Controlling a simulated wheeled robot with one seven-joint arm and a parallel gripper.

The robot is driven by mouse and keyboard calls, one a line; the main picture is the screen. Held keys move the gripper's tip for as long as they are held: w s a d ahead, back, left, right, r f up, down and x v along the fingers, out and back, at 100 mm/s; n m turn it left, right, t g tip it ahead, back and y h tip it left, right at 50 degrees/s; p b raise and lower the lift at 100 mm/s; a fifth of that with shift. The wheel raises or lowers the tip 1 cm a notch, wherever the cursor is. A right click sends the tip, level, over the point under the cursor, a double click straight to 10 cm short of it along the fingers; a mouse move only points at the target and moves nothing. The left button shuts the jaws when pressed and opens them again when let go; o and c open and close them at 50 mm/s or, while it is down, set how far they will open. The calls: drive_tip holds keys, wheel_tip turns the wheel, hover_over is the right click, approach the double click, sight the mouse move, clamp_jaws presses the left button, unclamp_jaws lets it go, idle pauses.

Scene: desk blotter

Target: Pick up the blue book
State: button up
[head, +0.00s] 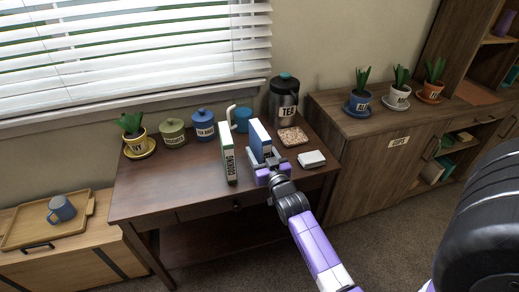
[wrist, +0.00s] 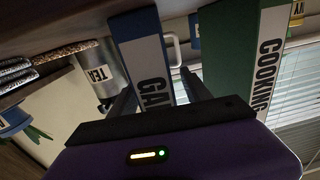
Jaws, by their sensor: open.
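The blue book (head: 261,135) stands upright on the brown desk, beside the green book labelled COOKING (head: 229,160). In the wrist view the blue book (wrist: 138,27) shows a white spine label that starts with GA; the rest is hidden. My gripper (head: 266,163) is at the near side of the blue book. In the wrist view its two fingers (wrist: 158,92) are open, one on each side of the blue book's spine. I cannot tell whether either finger touches it. The green book (wrist: 232,60) is just outside the right finger in that view.
Blue jar (head: 203,127), green jar (head: 173,134) and potted plant (head: 133,136) stand at the back left. The desk's front left is clear.

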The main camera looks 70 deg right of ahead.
drive_tip(key=shift+w+d+f+b, duration=0.1)
drive_tip(key=shift+w+d+b, duration=0.1)
drive_tip(key=shift+w+b, duration=0.15)
drive_tip(key=shift+w+d, duration=0.4)
drive_tip(key=shift+d, duration=0.1)
drive_tip(key=shift+c, duration=0.3)
clamp_jaws()
